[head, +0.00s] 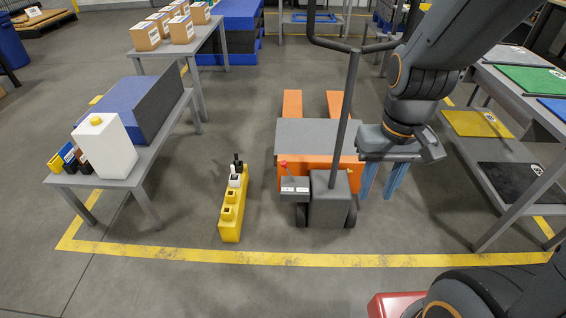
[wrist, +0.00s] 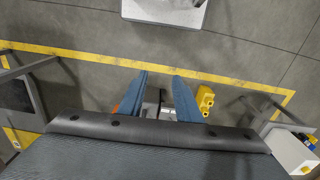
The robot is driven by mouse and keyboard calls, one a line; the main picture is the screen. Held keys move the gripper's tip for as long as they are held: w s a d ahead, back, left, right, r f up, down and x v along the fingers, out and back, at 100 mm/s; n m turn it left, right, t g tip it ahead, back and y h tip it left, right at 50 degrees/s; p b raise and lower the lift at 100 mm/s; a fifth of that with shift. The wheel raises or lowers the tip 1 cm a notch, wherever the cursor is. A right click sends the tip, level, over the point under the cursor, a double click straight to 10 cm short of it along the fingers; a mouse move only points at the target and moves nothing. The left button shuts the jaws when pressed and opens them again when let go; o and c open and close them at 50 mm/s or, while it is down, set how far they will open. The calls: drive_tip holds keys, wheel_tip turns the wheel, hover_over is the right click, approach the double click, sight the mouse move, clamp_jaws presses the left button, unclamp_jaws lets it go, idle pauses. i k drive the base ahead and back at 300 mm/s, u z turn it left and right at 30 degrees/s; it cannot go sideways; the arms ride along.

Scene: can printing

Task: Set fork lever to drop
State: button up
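The orange pallet jack (head: 318,176) stands on the floor in the middle of the head view, with a grey upright handle (head: 346,110). Its fork lever (head: 284,168) has a red knob and rises from a small grey box with white labels (head: 295,188) left of the handle. The lever's exact setting is too small to read. My gripper (head: 377,190) points down just right of the jack, apart from the lever. Its two blue fingers are spread and nothing shows held between them. In the wrist view the fingers (wrist: 160,76) are apart too, partly hiding the jack.
A yellow block holder (head: 230,212) stands on the floor left of the jack. A grey table (head: 150,165) with a white canister (head: 104,148) is further left. A shelf rack (head: 515,205) with coloured sheets is at right. Floor in front of the jack is clear.

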sight(284, 164)
drive_tip(key=u, duration=0.55)
drive_tip(key=k, duration=0.65)
drive_tip(key=u, duration=0.9)
drive_tip(key=i, duration=1.35)
drive_tip(key=z, duration=1.05)
drive_tip(key=i, duration=0.5)
drive_tip(key=z, duration=0.45)
